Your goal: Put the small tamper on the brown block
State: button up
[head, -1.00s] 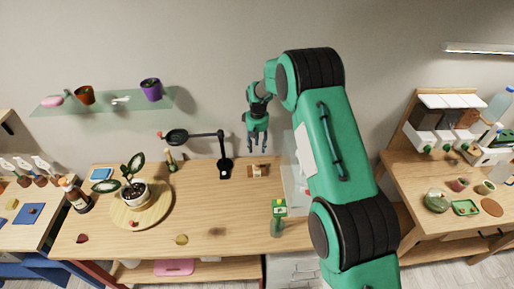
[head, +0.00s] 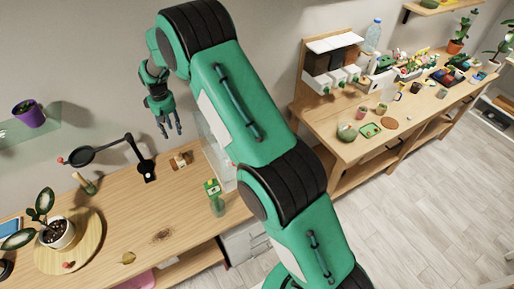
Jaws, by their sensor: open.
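My gripper (head: 170,130) is open, with its fingers pointing down and nothing between them. In the picture it shows just above a small brown block-like piece (head: 180,160) with a pale part, near the back edge of the wooden table. I cannot tell for sure that this piece is the brown block. A small upright piece with a wood-toned body (head: 87,184) stands left of the black lamp. It may be the small tamper, but it is too small to be sure.
A black magnifier lamp (head: 147,169) stands between these two pieces. A green-labelled bottle (head: 216,199) stands at the table's right end. A potted plant (head: 58,234) sits on a round wooden board (head: 95,246) at left. The table front is mostly clear. A second bench (head: 345,150) is at right.

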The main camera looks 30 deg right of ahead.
jog(key=s+d+r+m+t, duration=0.1)
jog(key=s+d+r, duration=0.2)
jog(key=s+r, duration=0.6)
jog(key=s+d+r+m+t, duration=0.1)
jog(key=s+d+r, duration=0.2)
jog(key=s+r, duration=0.55)
jog(key=s+d+r+t, duration=0.1)
jog(key=s+d+r, duration=0.3)
jog(key=r, duration=0.9)
jog(key=s+d+r+m+t, duration=0.1)
jog(key=s+d, duration=0.1)
jog(key=s, duration=1.4)
jog(key=s+d+r+m+t, duration=0.1)
jog(key=s+r+m, duration=0.1)
jog(key=s, duration=1.4)
jog(key=shift+d+r, duration=0.25)
jog(key=shift+d, duration=0.1)
jog(key=shift+f, duration=0.1)
notch_tip(320, 180, down, 15)
jog(key=b, duration=1.5)
